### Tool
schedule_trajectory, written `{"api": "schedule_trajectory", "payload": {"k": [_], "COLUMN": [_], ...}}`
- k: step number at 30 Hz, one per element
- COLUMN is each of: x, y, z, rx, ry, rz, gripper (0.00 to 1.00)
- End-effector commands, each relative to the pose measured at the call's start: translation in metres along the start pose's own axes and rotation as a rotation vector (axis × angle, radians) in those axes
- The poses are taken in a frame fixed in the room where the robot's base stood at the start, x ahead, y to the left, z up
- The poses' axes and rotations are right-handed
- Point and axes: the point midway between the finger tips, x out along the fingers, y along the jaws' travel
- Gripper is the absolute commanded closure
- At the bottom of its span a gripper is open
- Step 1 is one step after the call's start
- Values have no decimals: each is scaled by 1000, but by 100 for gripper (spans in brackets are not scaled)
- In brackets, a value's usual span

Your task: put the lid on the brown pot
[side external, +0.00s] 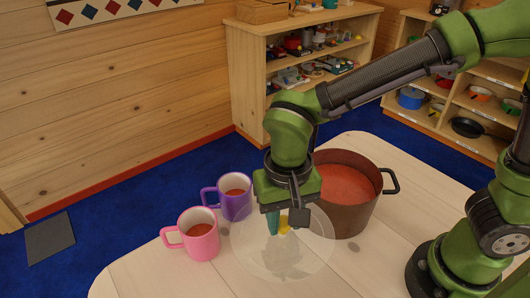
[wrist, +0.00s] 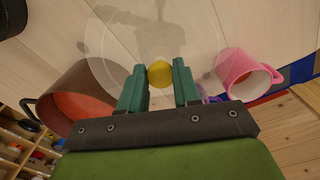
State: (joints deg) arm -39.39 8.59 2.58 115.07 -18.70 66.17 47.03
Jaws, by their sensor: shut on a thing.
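The lid (side external: 262,262) is a clear round disc with a yellow knob (side external: 284,226). It is in front of the brown pot (side external: 345,215), to its left in the side view. I cannot tell whether it touches the table or hangs just above it. My gripper (side external: 280,222) points down and is shut on the knob, which shows between the teal fingers in the wrist view (wrist: 159,74). The pot stands open with red-orange contents and a dark side handle; it is at the left in the wrist view (wrist: 85,85). My gripper hides part of its near-left side.
A pink mug (side external: 200,243) and a purple mug (side external: 237,208) with reddish contents stand left of the lid on the pale wooden table (side external: 330,278). The table's front is bare. Shelves (side external: 247,85) stand behind, beyond a blue carpet (side external: 120,195).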

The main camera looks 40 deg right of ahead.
Motion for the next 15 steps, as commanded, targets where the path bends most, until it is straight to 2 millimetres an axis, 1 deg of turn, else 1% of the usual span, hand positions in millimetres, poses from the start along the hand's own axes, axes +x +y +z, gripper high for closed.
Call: {"api": "schedule_trajectory", "payload": {"k": [1,5,8,9,12,15], "x": [-8,-25,-40,-47,-63,-74], "y": [8,37,66,80,115,142], "z": [-12,-42,-65,-74,-91,-100], "rx": [32,113,191,228,318,383], "ry": [4,6,7,8,6,3], "rz": [-4,-2,-2,-1,-2,-2], "gripper": [100,100,100,100,100,100]}}
